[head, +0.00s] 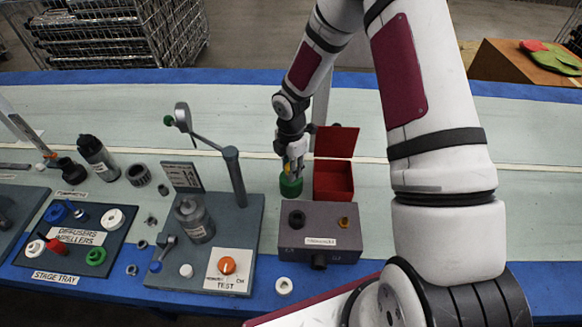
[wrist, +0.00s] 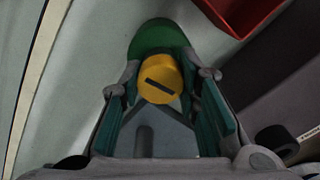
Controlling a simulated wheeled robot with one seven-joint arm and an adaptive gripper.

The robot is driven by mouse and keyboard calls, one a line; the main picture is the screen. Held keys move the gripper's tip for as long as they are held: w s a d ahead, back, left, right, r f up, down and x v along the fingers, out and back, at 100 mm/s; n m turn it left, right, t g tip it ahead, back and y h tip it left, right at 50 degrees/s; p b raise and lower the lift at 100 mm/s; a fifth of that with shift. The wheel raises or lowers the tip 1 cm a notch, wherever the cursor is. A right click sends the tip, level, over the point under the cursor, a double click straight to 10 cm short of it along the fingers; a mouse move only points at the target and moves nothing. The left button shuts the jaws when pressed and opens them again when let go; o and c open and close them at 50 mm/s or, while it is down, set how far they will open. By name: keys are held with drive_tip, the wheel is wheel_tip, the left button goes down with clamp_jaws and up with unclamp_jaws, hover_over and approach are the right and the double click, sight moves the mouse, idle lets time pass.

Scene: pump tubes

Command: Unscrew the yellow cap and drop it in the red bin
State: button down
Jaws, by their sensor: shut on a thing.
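The yellow cap (wrist: 160,80), round with a dark slot across its top, sits between the fingers of my gripper (wrist: 160,100). My gripper (head: 293,165) is shut on it and points down. A round green piece (head: 291,186) is right below the fingers; its edge also shows beyond the cap in the wrist view (wrist: 154,36). I cannot tell whether cap and green piece touch. The red bin (head: 333,193) stands just right of my gripper, its red lid raised at the back. Its corner shows at the top right of the wrist view (wrist: 238,12).
A grey box (head: 319,240) with a dark fitting and a small yellow fitting stands in front of the bin. A test stand (head: 238,180) with a tall lever is left of my gripper. The stage tray (head: 70,236) is farther left. Bench surface behind the bin is clear.

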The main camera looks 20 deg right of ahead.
drive_tip(key=shift+a, duration=0.1)
drive_tip(key=n, duration=0.3)
drive_tip(key=shift+n, duration=0.3)
drive_tip(key=n, duration=0.3)
drive_tip(key=shift+p, duration=0.35)
drive_tip(key=shift+w, duration=0.1)
drive_tip(key=n, duration=0.3)
drive_tip(key=shift+n, duration=0.4)
